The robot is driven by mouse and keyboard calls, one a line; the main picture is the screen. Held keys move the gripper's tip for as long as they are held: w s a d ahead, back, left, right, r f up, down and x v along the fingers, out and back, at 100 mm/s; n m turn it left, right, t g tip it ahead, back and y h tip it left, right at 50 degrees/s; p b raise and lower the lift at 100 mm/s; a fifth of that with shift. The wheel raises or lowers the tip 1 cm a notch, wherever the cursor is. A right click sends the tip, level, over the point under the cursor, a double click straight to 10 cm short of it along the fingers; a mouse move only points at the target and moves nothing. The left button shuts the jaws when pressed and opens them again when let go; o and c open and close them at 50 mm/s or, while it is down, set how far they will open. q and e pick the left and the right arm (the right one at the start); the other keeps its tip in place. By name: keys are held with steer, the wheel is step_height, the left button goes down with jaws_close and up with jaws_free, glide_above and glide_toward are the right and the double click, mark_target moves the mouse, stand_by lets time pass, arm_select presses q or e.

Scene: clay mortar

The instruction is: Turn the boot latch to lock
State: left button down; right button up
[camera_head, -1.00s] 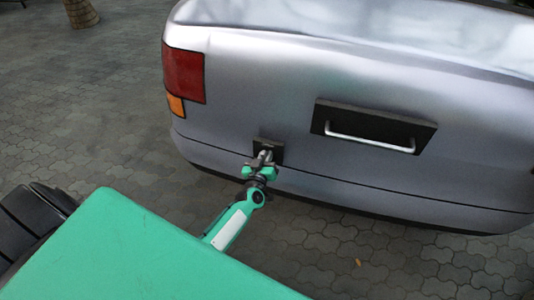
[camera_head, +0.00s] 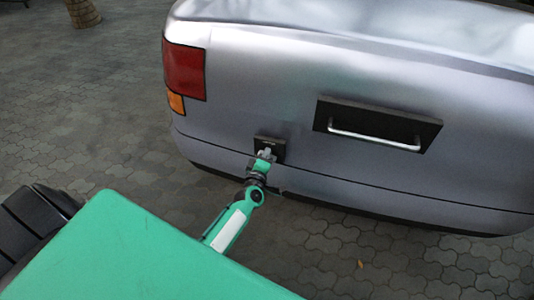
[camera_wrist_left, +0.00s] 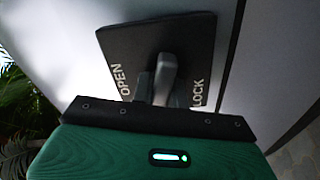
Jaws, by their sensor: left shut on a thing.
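The boot latch is a grey lever (camera_wrist_left: 164,78) on a square dark plate (camera_wrist_left: 158,48) marked OPEN on the left and LOCK on the right in the left wrist view. The lever lies between the two words. In the head view the plate (camera_head: 271,146) sits low on the silver car's rear, below and left of the boot handle. My left gripper (camera_head: 264,157) is at the plate and shut on the lever. Its fingertips (camera_wrist_left: 162,96) flank the lever and partly hide its lower end. My right gripper is not in view.
The silver car rear (camera_head: 270,90) fills the upper right, with a red tail light (camera_head: 184,73) at its left. A dark panel with a metal handle (camera_head: 375,137) sticks out right of the latch. Paved ground (camera_head: 90,130) is clear at the left.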

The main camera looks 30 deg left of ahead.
arm_select(q)
steer(key=shift+f+n, duration=0.15)
steer(key=shift+n, duration=0.55)
steer(key=shift+n+b, duration=0.55)
steer(key=shift+n, duration=0.55)
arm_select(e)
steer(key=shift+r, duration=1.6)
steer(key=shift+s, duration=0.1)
arm_select(q)
steer(key=c, duration=1.4)
jaws_free()
steer(key=s+d, duration=0.2)
steer(key=s, duration=1.1)
steer(key=shift+s+d, duration=0.25)
steer(key=shift+s, duration=0.05)
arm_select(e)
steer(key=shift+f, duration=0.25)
